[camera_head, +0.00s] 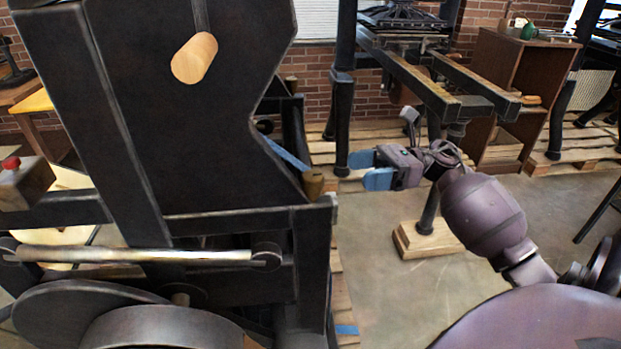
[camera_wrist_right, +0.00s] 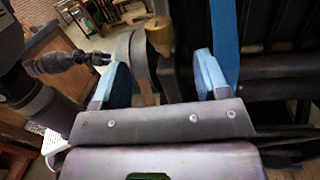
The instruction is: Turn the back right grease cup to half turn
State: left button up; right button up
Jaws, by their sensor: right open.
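The back right grease cup (camera_head: 291,83) is a small brass-coloured cup on the far right corner of the dark press frame. A nearer, larger brass cup (camera_head: 313,182) sits on the front right corner. My right gripper (camera_head: 369,169) has blue fingers, is open and empty, and points left, to the right of the press and apart from it. In the right wrist view a brass cup (camera_wrist_right: 159,35) shows beyond the gap between the open fingers (camera_wrist_right: 163,80); I cannot tell which cup it is. My left gripper is not in view.
The dark press frame (camera_head: 180,110) with a wooden knob (camera_head: 194,58) fills the left side. A blue strap (camera_head: 283,152) runs down near the front cup. Bare floor (camera_head: 390,290) lies at the lower middle.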

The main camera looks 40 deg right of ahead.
aim_at(313, 175)
jog(key=shift+n+g, duration=0.4)
jog(key=shift+n, duration=0.1)
jog(key=x, duration=0.9)
jog(key=shift+w+a, duration=0.15)
jog(key=shift+w+a+p, duration=0.2)
jog(key=shift+a+p, duration=0.1)
jog(key=shift+a, duration=0.2)
jog(key=shift+c, duration=0.4)
